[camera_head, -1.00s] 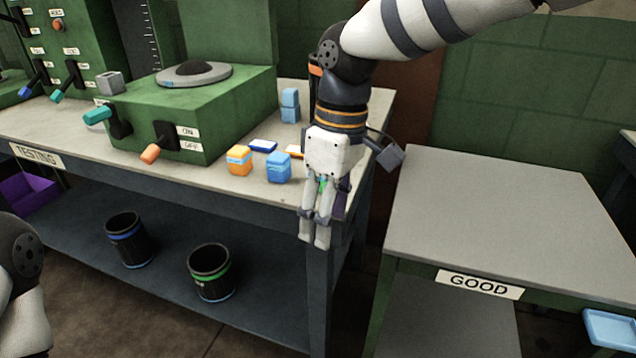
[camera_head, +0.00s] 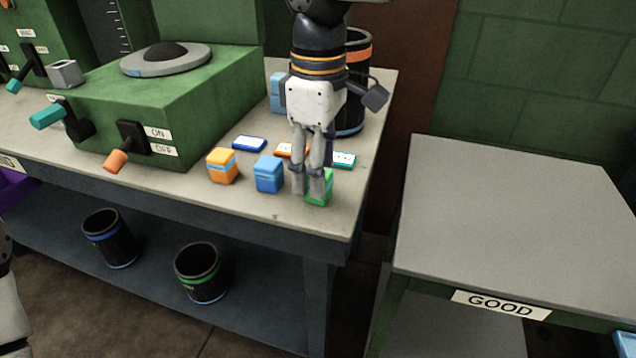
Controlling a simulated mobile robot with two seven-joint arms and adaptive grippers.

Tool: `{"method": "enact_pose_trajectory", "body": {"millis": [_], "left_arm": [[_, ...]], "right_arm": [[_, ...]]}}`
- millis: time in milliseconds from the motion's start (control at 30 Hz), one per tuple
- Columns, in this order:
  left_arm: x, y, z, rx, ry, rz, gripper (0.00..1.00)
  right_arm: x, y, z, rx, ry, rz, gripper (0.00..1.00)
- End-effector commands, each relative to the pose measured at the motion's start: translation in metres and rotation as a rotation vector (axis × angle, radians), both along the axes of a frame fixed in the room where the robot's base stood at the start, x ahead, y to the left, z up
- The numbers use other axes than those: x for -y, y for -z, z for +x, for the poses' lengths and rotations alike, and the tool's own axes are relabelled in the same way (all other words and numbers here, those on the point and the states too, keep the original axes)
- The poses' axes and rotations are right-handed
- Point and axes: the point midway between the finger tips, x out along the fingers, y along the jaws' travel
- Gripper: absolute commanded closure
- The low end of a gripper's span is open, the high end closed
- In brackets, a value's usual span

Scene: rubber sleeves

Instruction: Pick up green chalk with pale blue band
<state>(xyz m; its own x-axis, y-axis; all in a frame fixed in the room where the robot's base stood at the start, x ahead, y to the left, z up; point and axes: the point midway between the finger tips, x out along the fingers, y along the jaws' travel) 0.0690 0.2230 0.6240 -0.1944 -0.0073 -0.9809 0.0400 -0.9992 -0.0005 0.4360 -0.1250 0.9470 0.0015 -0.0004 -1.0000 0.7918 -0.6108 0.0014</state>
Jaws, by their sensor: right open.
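A green chalk block (camera_head: 327,192) stands near the front right corner of the testing table. My right gripper (camera_head: 308,193) points down over it with its jaws open. The fingers cover much of the block, and I cannot make out its band or tell whether the fingers touch it. Beside it to the left stand a blue block (camera_head: 268,176) with a lighter blue band and an orange block (camera_head: 222,167) with a pale blue band. Part of my left arm shows at the lower left edge, but its gripper is not visible.
Flat cards, one blue (camera_head: 249,144) and one teal (camera_head: 343,160), lie behind the blocks. The green machine (camera_head: 190,110) is left. The GOOD table (camera_head: 510,210) is clear.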

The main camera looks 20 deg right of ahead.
Motion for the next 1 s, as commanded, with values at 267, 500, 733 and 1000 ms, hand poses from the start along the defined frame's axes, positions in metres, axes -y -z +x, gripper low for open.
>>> {"method": "enact_pose_trajectory", "body": {"millis": [267, 500, 733, 1000], "left_arm": [[0.0, 0.001, -0.001, -0.003, 0.0, 0.0, 0.6], [0.0, 0.001, -0.001, -0.002, 0.0, 0.0, 0.6], [0.0, 0.001, -0.001, -0.003, 0.0, 0.0, 0.6], [0.0, 0.001, 0.0, -0.001, 0.0, 0.0, 0.6]], "right_arm": [[0.001, 0.029, 0.001, 0.0, 0.001, 0.001, 0.47], [0.001, 0.029, 0.001, 0.001, 0.001, 0.001, 0.72], [0.001, 0.029, 0.001, 0.0, 0.001, 0.0, 1.0], [0.001, 0.022, 0.002, 0.002, 0.001, 0.0, 1.0]]}}
